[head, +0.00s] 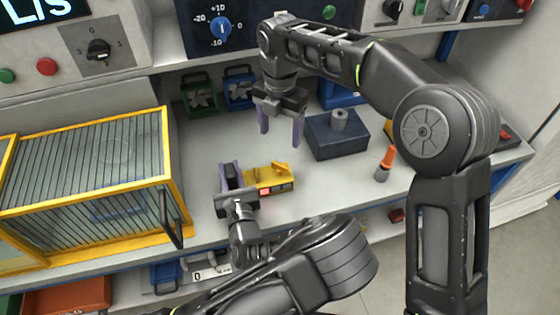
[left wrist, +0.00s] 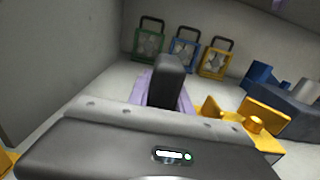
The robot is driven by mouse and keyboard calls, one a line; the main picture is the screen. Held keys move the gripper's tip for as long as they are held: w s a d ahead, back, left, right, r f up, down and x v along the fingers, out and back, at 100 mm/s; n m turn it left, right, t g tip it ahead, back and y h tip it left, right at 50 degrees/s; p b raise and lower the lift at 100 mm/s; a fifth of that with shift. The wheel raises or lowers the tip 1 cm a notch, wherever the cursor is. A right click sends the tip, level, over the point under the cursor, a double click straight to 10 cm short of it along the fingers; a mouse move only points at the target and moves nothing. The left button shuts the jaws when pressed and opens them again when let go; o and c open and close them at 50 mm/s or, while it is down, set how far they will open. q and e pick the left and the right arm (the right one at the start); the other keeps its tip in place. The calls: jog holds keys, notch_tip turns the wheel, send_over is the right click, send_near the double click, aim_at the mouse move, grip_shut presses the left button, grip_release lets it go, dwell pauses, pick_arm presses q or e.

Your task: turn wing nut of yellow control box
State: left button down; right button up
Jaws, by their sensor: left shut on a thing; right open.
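The yellow control box (head: 280,174) lies on the worktop, with a red button or light and dark parts on its front. It also shows in the left wrist view (left wrist: 267,130), with an upright yellow tab (left wrist: 211,106) and a round yellow knob; which part is the wing nut is hard to tell. My left gripper (head: 229,172) is just left of the box. Its purple fingers are shut on an upright dark block (left wrist: 168,80). Whether that block joins the box is hidden. My right gripper (head: 281,125) is open and empty, above the worktop behind the box.
A yellow-framed cabinet (head: 100,183) with a dark handle stands at left. A dark blue box with a grey cylinder (head: 339,120) stands right of my right gripper. An orange-and-grey tool (head: 385,164) stands nearer the front. Green (head: 199,96) and blue (head: 238,90) handled items stand at the back.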

aim_at(280, 164)
jog(key=shift+f, duration=0.15)
notch_tip(280, 164, down, 12)
jog(key=shift+r, duration=0.1)
dwell(0.6)
jog(key=shift+c, duration=0.2)
jog(key=c, duration=1.3)
jog(key=shift+c, duration=0.2)
